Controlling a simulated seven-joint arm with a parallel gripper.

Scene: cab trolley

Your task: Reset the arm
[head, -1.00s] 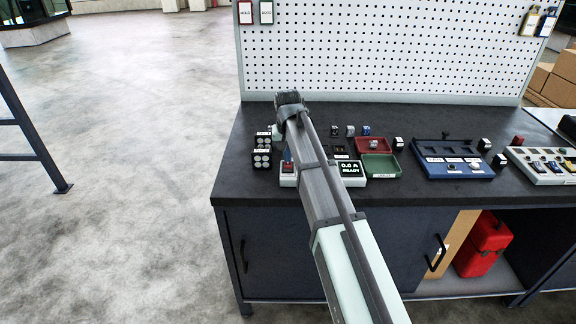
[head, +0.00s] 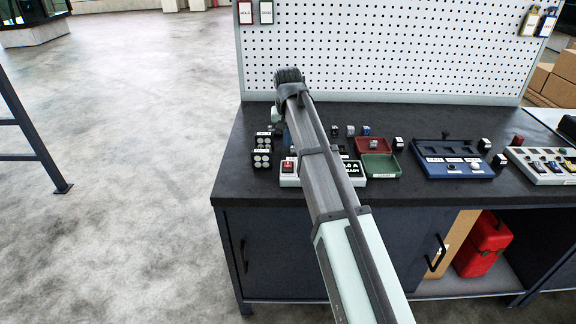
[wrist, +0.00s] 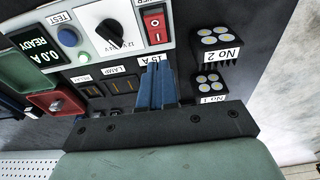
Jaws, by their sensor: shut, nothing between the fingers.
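My gripper (wrist: 158,82) shows in the wrist view as two blue fingers pressed together with nothing between them. It points down over the bench, beside the label reading 15 A. In the head view my arm reaches over the left part of the dark bench (head: 235,178) and largely hides the gripper. A tester box (wrist: 100,35) with a display reading 0.0 A READY, a dial and a red switch lies past the fingertips. Part of it is hidden behind my arm in the head view.
Two lamp blocks, No 2 (wrist: 217,42) and No 1 (wrist: 209,85), stand beside the fingers. A red tray (head: 372,145), a green tray (head: 381,165) and a blue tray (head: 455,165) lie to the right. A white pegboard (head: 400,45) rises behind.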

